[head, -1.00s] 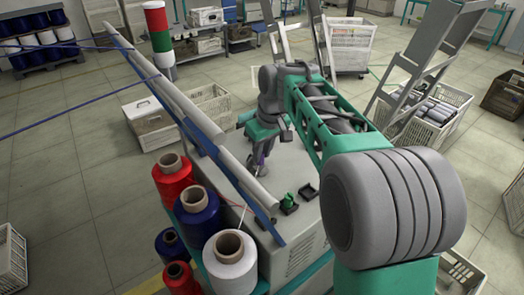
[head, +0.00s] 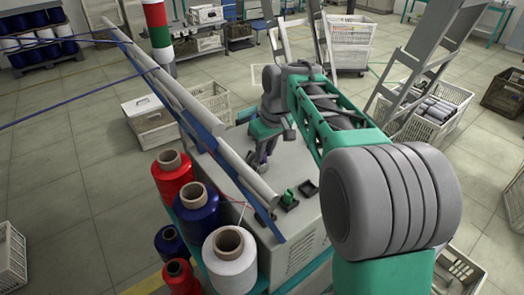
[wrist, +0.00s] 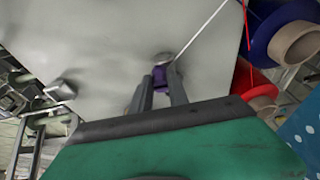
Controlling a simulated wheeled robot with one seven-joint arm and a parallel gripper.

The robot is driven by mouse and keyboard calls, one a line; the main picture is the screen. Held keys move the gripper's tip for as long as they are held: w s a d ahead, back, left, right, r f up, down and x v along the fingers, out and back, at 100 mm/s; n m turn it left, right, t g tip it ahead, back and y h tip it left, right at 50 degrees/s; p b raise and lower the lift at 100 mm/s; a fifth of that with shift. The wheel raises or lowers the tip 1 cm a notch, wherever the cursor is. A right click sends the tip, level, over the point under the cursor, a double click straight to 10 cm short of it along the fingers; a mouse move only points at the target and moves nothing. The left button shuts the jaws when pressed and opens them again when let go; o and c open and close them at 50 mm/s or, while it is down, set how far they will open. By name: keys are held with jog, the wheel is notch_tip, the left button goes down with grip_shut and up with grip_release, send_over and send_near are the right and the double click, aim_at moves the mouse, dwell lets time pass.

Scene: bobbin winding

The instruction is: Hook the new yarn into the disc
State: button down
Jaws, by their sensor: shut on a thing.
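My gripper (wrist: 160,88) is shut over the machine's pale top, its fingertips close together around a small purple piece; I cannot tell if this is a pad. A round grey metal disc (wrist: 164,57) shows just beyond the tips in the wrist view. A white yarn (wrist: 204,27) runs taut from the tips and disc to the upper right. The yarn looks pinched in the tips; whether it touches the disc is hidden. In the head view my gripper (head: 262,158) is small over the machine (head: 277,232), and the disc is hard to make out.
A white cone (head: 231,262), blue cone (head: 197,208) and red cones (head: 172,178) stand left of the machine. A red yarn (wrist: 248,28) passes right of the white yarn. A long grey roller (head: 232,172) lies along the machine's left edge. A green part (head: 288,197) sits front right.

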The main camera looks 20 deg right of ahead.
jog(key=shift+w+d+r+p, duration=0.1)
jog(key=shift+w+d+p, duration=0.15)
jog(key=shift+d, duration=0.35)
jog(key=shift+w+d+f+p, duration=0.1)
jog(key=shift+w+d+p, duration=0.15)
jog(key=shift+d, duration=0.4)
jog(key=shift+w+d+r+p, duration=0.1)
jog(key=shift+w+d+p, duration=0.15)
jog(key=shift+d, duration=0.35)
jog(key=r+p, duration=0.2)
jog(key=r, duration=0.1)
jog(key=d+r+p, duration=0.1)
jog(key=p, duration=0.1)
jog(key=shift+w+r, duration=0.2)
jog(key=shift+r, duration=0.15)
